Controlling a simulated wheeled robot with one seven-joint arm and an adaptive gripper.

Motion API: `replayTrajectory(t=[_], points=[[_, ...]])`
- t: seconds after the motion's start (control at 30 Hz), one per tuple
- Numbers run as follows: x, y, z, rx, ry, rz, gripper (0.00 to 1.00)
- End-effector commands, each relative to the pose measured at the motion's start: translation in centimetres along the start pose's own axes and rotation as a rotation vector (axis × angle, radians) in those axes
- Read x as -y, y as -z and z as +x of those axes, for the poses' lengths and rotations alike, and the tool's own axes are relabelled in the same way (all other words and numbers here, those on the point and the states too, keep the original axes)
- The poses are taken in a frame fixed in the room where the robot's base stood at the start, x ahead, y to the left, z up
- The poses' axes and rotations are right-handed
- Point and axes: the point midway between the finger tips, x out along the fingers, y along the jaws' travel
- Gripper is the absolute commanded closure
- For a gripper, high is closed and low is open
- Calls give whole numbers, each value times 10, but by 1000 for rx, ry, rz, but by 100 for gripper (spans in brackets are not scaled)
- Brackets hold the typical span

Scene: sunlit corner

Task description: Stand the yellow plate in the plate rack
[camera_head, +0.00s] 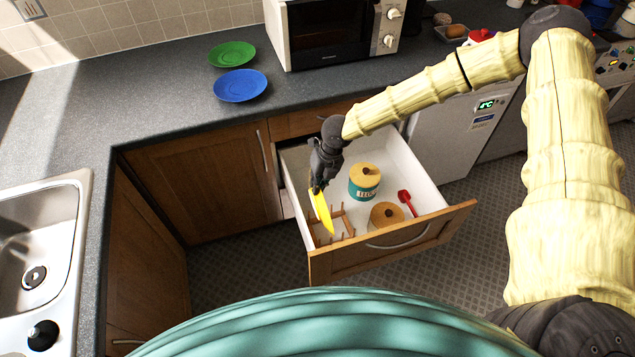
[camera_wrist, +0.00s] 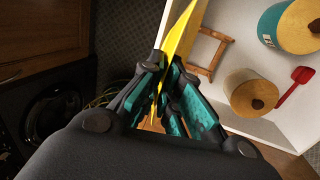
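The yellow plate (camera_head: 321,210) is held on edge, steeply tilted, in my gripper (camera_head: 318,188) above the left side of the open drawer. In the wrist view the yellow plate (camera_wrist: 178,40) stands between the teal-padded fingers of my gripper (camera_wrist: 165,92), which are shut on it. The wooden plate rack (camera_head: 342,224) lies in the drawer, just right of the plate and partly hidden by it. In the wrist view the plate rack (camera_wrist: 210,52) shows to the right of the plate. I cannot tell whether plate and rack touch.
The open drawer (camera_head: 432,192) also holds a teal canister (camera_head: 364,190), a wooden-lidded jar (camera_head: 387,215) and a red scoop (camera_head: 407,203). A green plate (camera_head: 232,54) and a blue plate (camera_head: 240,85) lie on the counter (camera_head: 160,95), left of a microwave (camera_head: 335,35).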

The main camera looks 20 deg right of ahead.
Motion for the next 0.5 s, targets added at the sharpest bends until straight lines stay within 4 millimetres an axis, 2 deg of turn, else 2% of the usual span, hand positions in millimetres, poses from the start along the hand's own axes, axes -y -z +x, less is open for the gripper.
replayTrajectory(t=[0.5], points=[[8,1,34,1,0,-1,100]])
